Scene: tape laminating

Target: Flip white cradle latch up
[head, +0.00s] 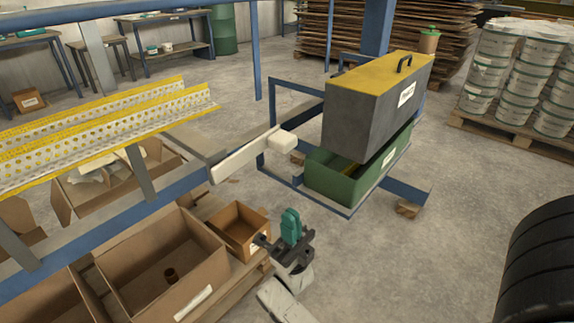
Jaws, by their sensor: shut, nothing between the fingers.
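The white cradle latch (245,157) is a long cream bar with a blocky end (282,141). It slants up to the right from the blue rail and ends just left of the grey box. My gripper (291,217), with teal fingers on a dark body, is below the latch in the picture and apart from it. The fingers point up and are together, with nothing visible between them. Where the latch joins the frame is hard to make out.
A grey box with a yellow top (378,100) sits tilted over a green bin (335,180) inside a blue frame (420,190). Cardboard boxes (160,265) stand at lower left, with a small one (238,228) left of my gripper. Yellow perforated rails (110,125) are at left.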

